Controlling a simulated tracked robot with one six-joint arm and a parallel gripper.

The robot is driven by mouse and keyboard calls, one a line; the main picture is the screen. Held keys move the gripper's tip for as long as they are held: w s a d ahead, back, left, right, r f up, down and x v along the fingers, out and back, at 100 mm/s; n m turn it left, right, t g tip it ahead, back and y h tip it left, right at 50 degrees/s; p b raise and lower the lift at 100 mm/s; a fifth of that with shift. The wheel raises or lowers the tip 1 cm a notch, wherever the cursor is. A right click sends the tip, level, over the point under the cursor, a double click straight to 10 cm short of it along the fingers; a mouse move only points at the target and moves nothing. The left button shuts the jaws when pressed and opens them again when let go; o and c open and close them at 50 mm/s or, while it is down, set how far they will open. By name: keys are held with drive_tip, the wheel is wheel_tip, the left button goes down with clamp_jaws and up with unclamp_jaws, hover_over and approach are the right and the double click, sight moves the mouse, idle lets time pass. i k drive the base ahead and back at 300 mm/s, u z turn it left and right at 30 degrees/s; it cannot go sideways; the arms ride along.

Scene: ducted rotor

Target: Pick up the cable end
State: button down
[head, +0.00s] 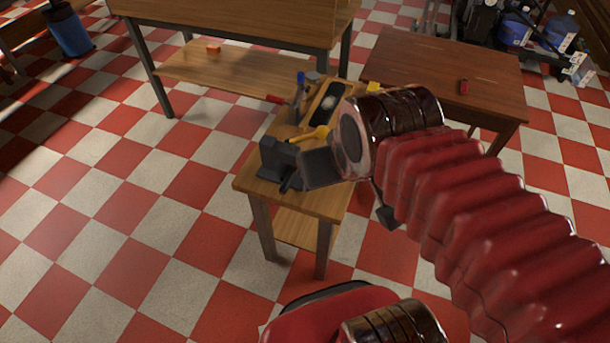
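My red bellows arm reaches in from the lower right, over the small wooden workbench (244,180). My gripper (320,168) is a dark shape past the arm's brown cuff, above the bench's front part. Its fingers do not show clearly, so I cannot tell whether it is open or holds anything. I cannot clearly make out the cable end. A small dark piece (386,214) shows just below my arm, in front of the floor; I cannot tell what it is.
A dark vise-like block (279,158) stands at the bench's front left. A yellow tool (311,135), a red-handled tool (274,99) and a dark tray (329,103) lie behind it. Larger tables stand behind and at right. The checkered floor at left is clear.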

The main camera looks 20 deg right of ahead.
sight(288, 178)
drive_tip(key=z, duration=1.15)
drive_tip(key=k, duration=0.65)
drive_tip(key=u, duration=0.95)
drive_tip(key=i, duration=1)
drive_tip(key=z, duration=0.1)
